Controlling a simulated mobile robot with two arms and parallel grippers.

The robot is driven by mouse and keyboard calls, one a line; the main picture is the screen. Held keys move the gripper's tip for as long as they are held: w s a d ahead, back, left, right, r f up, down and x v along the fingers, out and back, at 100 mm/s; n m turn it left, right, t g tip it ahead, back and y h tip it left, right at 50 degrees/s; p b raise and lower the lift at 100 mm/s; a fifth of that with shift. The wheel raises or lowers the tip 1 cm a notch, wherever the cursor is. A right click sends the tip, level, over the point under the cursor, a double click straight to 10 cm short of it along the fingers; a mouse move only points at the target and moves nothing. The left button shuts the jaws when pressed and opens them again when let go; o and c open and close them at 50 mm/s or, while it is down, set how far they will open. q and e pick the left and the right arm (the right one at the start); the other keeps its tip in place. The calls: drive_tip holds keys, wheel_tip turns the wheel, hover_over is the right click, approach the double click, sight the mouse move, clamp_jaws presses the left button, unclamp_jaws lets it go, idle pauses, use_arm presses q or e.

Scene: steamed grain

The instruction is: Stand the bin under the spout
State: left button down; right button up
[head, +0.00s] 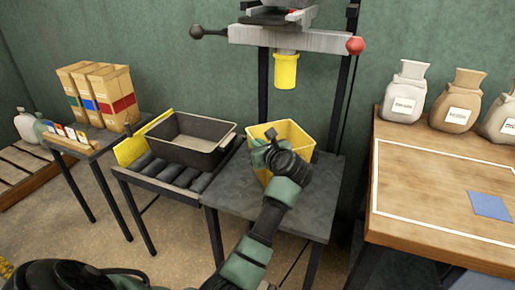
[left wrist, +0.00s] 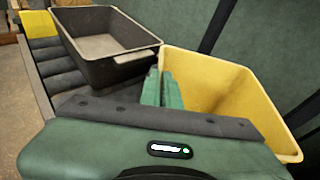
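The yellow bin (head: 292,132) is open-topped and stands on or just above the dark grey stand (head: 238,190). It is roughly below the yellow spout (head: 285,71), which hangs from the press frame above. The bin also shows in the left wrist view (left wrist: 215,85). My left gripper (head: 272,150) is at the bin's near left rim. In the left wrist view its green fingers (left wrist: 164,88) are close together at the bin's wall, apparently pinching it. The gripper hides the bin's near side and base contact. My right gripper is not in view.
A black tray (head: 190,138) sits on the roller conveyor (head: 172,178) just left of the bin. Paper bags (head: 98,95) stand on a side table at left. A wooden table (head: 430,185) with sacks (head: 405,92) and a blue sheet (head: 490,206) is at right.

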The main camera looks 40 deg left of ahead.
use_arm(q)
drive_tip(key=shift+f, duration=0.25)
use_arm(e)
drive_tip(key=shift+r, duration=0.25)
use_arm(q)
drive_tip(key=shift+f, duration=0.1)
drive_tip(key=c, duration=1.6)
unclamp_jaws()
drive_tip(key=shift+c, duration=0.2)
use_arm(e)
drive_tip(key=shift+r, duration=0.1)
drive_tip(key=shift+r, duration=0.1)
